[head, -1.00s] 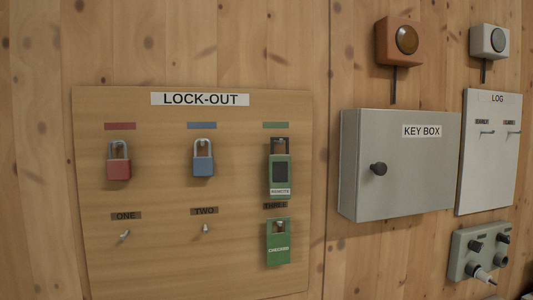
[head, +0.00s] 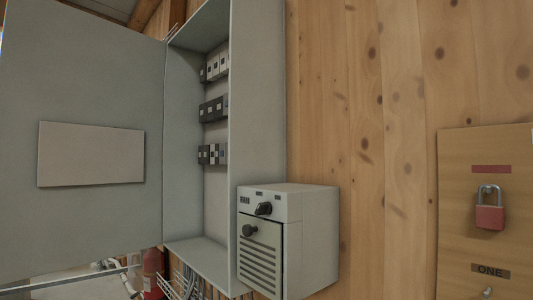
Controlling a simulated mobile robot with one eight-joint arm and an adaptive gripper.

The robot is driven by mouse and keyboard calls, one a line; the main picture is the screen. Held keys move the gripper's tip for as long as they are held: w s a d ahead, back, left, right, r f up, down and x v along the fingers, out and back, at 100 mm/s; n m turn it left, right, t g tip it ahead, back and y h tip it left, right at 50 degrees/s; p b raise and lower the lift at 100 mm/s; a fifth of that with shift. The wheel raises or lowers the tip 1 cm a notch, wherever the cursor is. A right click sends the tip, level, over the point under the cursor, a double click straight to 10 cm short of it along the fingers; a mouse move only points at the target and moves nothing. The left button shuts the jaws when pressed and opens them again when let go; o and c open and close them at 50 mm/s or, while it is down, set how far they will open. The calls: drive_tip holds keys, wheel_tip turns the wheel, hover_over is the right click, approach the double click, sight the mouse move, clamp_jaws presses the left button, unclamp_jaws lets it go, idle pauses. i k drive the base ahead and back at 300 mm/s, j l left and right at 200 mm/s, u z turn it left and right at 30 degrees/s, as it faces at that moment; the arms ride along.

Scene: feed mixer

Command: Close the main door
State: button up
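A tall grey cabinet (head: 258,100) is mounted on the wooden wall, left of centre. Its large grey door (head: 80,85) stands wide open, swung out to the left, with a blank pale plate (head: 92,155) on its inner face. Rows of breakers (head: 213,110) show inside. A smaller grey box (head: 310,240) beside the cabinet has its own louvred door (head: 260,255) with a dark knob (head: 250,231) and a dark rotary switch (head: 264,209) above; that door looks shut. I cannot tell from a label which door is the main one. My gripper is not in view.
The lock-out board (head: 465,155) with a red padlock (head: 489,210) hangs at the right. A red cylinder (head: 152,272), probably an extinguisher, and cables (head: 185,283) are below the cabinet. A metal rail (head: 70,283) runs under the open door.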

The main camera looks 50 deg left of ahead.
sight(82, 92)
drive_tip(key=u, duration=1.8)
drive_tip(key=i+j+u, duration=0.15)
drive_tip(key=u, duration=0.3)
drive_tip(key=i+j+u, duration=0.2)
drive_tip(key=u, duration=0.25)
drive_tip(key=i+j+u, duration=0.25)
drive_tip(key=u, duration=0.2)
drive_tip(key=i+u, duration=0.25)
drive_tip(key=u, duration=0.15)
drive_tip(key=i, duration=2.3)
drive_tip(key=i+j+z, duration=0.15)
drive_tip(key=i+z, duration=0.15)
drive_tip(key=i, duration=0.25)
drive_tip(key=i+j+z, duration=0.35)
drive_tip(key=i, duration=0.15)
drive_tip(key=i+j+z, duration=0.3)
drive_tip(key=i, duration=0.2)
